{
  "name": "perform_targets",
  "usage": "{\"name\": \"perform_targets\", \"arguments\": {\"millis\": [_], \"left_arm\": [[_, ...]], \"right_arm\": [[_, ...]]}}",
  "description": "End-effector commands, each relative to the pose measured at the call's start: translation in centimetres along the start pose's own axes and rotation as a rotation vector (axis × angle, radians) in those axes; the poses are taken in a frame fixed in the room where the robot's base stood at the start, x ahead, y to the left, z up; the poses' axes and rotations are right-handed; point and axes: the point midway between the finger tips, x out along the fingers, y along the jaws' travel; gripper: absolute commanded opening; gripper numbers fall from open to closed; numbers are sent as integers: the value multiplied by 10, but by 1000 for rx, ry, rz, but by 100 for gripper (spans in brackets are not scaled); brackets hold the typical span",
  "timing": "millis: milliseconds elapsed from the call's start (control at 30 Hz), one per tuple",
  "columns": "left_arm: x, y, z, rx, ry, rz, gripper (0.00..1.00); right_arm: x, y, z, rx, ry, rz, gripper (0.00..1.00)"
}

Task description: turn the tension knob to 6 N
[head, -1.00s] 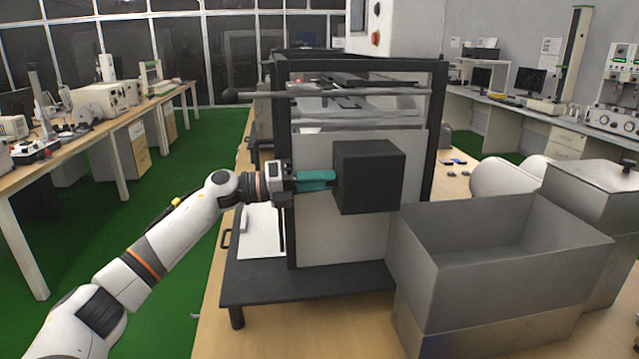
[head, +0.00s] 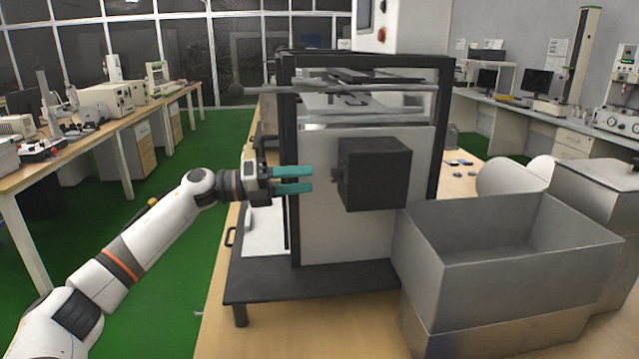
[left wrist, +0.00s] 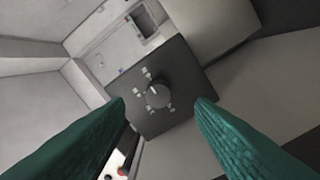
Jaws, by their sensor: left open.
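The tension knob (left wrist: 158,95) is a round dark dial with a light pointer line on the face of a black box. Small white marks surround it in the left wrist view, too small to read. The black box (head: 376,173) is fixed to the machine's front panel in the head view, and the knob shows there as a small dark stub (head: 336,176) on its left side. My left gripper (head: 311,180) has teal fingers, is open and empty, and stands left of the knob with a gap between. In the left wrist view its fingers (left wrist: 160,112) lie either side of the knob. My right gripper is not in view.
The black-framed machine (head: 286,165) stands on a dark base plate (head: 310,282) on the wooden table. A grey open metal bin (head: 490,290) stands right of it. Free space lies left of the machine.

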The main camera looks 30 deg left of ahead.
Motion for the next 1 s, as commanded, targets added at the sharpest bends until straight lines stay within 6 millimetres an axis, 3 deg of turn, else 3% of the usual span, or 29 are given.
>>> {"name": "perform_targets", "arguments": {"millis": [100, 333, 1000], "left_arm": [[-27, -3, 2, 0, 1, -4, 50], [-59, -2, 1, 0, 0, -2, 50], [-65, 1, 0, 0, -1, 1, 50]], "right_arm": [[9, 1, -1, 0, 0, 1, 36], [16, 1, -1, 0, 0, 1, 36], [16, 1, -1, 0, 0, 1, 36]]}}
